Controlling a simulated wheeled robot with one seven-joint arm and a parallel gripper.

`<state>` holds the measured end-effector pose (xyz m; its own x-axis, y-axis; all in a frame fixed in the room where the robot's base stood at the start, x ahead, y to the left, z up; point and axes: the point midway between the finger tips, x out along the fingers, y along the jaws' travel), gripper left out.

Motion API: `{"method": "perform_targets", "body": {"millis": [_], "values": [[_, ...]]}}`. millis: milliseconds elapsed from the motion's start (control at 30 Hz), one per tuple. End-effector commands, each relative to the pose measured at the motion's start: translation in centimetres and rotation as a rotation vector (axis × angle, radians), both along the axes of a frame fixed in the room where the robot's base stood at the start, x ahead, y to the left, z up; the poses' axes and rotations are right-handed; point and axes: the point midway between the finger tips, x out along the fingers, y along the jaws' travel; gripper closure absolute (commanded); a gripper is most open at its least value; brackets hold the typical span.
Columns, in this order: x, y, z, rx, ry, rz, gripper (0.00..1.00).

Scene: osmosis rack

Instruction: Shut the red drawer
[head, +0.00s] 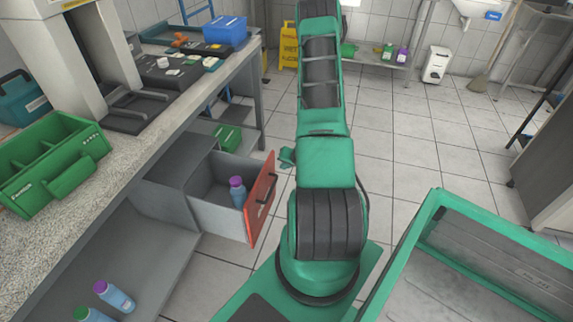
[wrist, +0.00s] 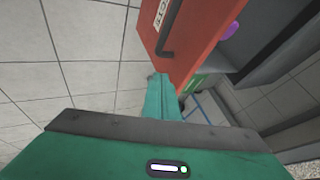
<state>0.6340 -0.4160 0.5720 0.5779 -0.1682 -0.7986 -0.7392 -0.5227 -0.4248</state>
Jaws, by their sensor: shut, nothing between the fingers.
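The red drawer (head: 262,199) stands pulled out from under the counter, its grey box open at the top. Its red front (wrist: 195,35) has a dark bar handle (wrist: 168,28) and a white label. A bottle with a purple cap (head: 237,192) stands inside the drawer; its purple part also shows in the wrist view (wrist: 229,30). My gripper (head: 286,157) is shut and empty, just outside the far end of the red front. In the wrist view its fingers (wrist: 158,82) overlap the edge of the front; I cannot tell whether they touch it.
The counter (head: 140,160) runs along the left, with a green caddy (head: 60,165) on it. Bottles (head: 115,296) lie on the low shelf beside the drawer. A green-rimmed tray (head: 440,200) is at the lower right. Tiled floor (head: 420,140) is clear beyond my arm.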

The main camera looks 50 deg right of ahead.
Motion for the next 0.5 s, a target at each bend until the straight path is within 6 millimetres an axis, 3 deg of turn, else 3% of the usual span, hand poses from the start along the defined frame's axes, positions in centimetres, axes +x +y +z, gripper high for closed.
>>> {"method": "perform_targets", "body": {"millis": [167,300,500], "values": [[1.9,-0.4,-2.7,0.001,0.001,0.004,1.00],[3.9,0.4,-2.6,-0.001,0.000,0.004,1.00],[5.3,0.9,-2.6,-0.001,0.000,0.002,1.00]]}}
